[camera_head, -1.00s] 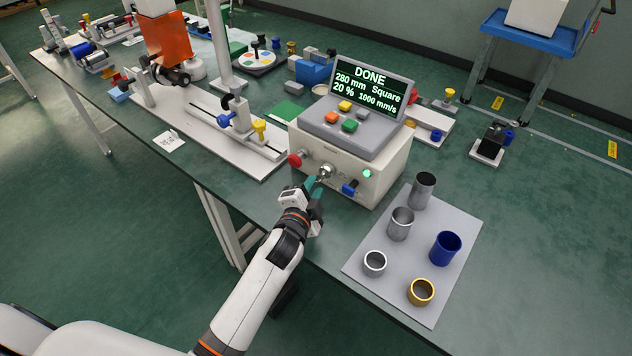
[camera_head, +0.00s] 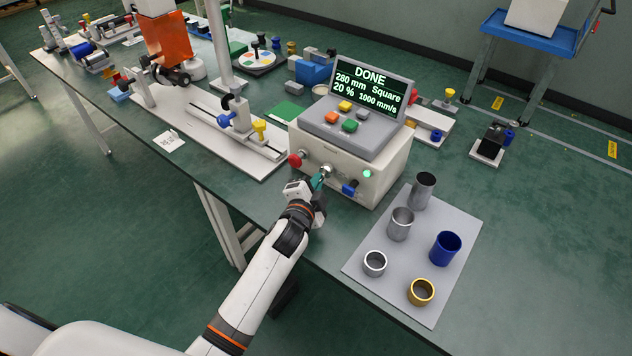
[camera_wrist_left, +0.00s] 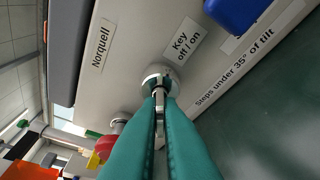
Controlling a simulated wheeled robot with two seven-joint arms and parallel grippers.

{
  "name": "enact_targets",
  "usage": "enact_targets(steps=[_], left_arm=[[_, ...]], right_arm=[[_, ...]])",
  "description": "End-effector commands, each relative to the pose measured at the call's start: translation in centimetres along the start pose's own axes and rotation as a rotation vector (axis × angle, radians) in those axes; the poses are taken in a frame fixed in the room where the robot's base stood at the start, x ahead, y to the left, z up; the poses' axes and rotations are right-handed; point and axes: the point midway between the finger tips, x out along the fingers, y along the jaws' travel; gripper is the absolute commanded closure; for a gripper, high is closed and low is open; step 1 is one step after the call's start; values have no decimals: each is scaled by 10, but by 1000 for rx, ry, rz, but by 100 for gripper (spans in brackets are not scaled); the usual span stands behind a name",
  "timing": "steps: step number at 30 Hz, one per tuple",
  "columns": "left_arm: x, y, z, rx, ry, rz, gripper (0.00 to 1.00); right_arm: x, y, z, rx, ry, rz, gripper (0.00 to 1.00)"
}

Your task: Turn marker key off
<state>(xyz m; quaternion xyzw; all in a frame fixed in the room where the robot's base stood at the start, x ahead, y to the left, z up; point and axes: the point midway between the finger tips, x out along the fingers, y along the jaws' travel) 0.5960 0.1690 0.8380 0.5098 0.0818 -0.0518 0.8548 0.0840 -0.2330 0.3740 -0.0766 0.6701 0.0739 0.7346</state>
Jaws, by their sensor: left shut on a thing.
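The marker control box (camera_head: 352,160) stands on the bench, its screen (camera_head: 372,88) reading DONE, 280 mm, Square, 20 %, 1000 mm/s. The silver key switch (camera_head: 327,170) is on its front face; in the left wrist view the key switch (camera_wrist_left: 158,80) sits beside a label reading "Key off / on". My left gripper (camera_head: 319,182) is at the switch, its teal fingers (camera_wrist_left: 160,105) shut on the key's grey tab (camera_wrist_left: 159,98). The fingers partly hide the key. My right gripper is not in view.
A red button (camera_head: 295,160) is left of the key; a blue knob (camera_head: 349,188) and a lit green lamp (camera_head: 367,174) are right of it. A grey mat (camera_head: 372,283) with several cups lies to the right. A rail fixture (camera_head: 190,125) stands left.

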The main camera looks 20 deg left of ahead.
Motion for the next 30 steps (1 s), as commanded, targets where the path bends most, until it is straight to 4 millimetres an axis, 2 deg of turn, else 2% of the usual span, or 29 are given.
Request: enact_targets(steps=[5, 11, 21, 30], left_arm=[[-1, 2, 1, -39, 2, -20, 100], [-1, 6, 2, -149, 4, -66, 100], [-1, 8, 0, -434, 5, -184, 100], [0, 6, -2, -687, 4, -287, 100]], right_arm=[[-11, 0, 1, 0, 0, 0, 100], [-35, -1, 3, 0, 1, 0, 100], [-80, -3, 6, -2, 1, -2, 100], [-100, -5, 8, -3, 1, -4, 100]])
